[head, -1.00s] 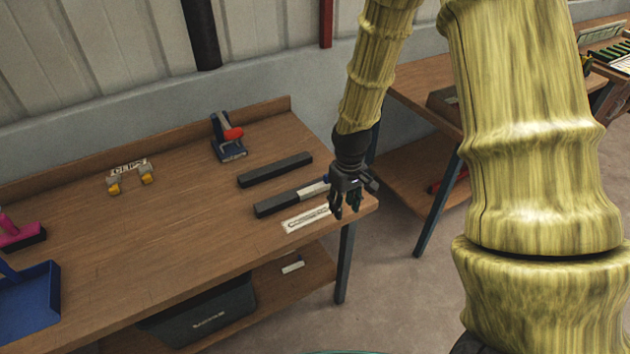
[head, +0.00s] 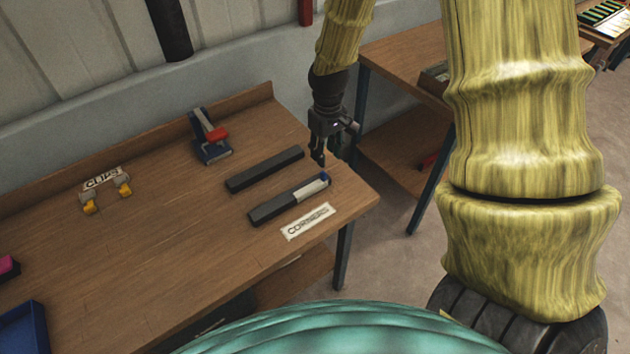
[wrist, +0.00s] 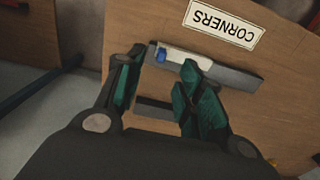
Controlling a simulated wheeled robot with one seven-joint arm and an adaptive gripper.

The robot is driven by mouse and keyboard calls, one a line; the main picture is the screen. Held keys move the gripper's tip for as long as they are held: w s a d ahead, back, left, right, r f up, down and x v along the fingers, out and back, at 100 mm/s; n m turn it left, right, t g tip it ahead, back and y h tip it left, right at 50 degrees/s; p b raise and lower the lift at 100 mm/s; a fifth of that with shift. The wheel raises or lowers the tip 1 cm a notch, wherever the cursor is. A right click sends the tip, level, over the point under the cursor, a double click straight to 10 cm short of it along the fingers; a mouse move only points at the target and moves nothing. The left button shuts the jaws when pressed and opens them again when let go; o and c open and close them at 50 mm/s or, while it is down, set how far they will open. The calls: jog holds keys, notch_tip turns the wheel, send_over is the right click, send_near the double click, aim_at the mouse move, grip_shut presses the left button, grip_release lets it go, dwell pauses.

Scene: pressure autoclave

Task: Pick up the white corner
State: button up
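The white corner (head: 310,189) is a small pale piece on the right end of the front dark bar (head: 270,209), behind a CORNERS label (head: 308,221). A blue piece (head: 324,178) sits at its right end. In the wrist view the white corner (wrist: 188,57) and the blue piece (wrist: 161,56) lie just past my fingers, the right fingertip overlapping the bar's edge in the picture. My gripper (head: 325,155) is above the table's right end, behind the bar. Its green-padded fingers (wrist: 160,72) are apart, with nothing held between them.
A second dark bar (head: 265,169) lies parallel behind the first. A blue and grey tool with a red part (head: 211,138) stands at the back. Yellow-tipped clips (head: 106,194) and a CLIPS label (head: 102,178) are at left. The middle of the table (head: 180,240) is clear.

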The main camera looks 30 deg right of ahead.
aim_at(323, 172)
jog(key=f, duration=0.3)
jog(key=shift+w+a, duration=0.4)
jog(key=shift+s+d+f+p, duration=0.1)
jog(key=shift+s+f+p, duration=0.05)
jog(key=shift+f+p, duration=0.25)
jog(key=shift+d+f+p, duration=0.1)
jog(key=shift+f+p, duration=0.95)
jog(key=shift+f, duration=1.65)
grip_shut()
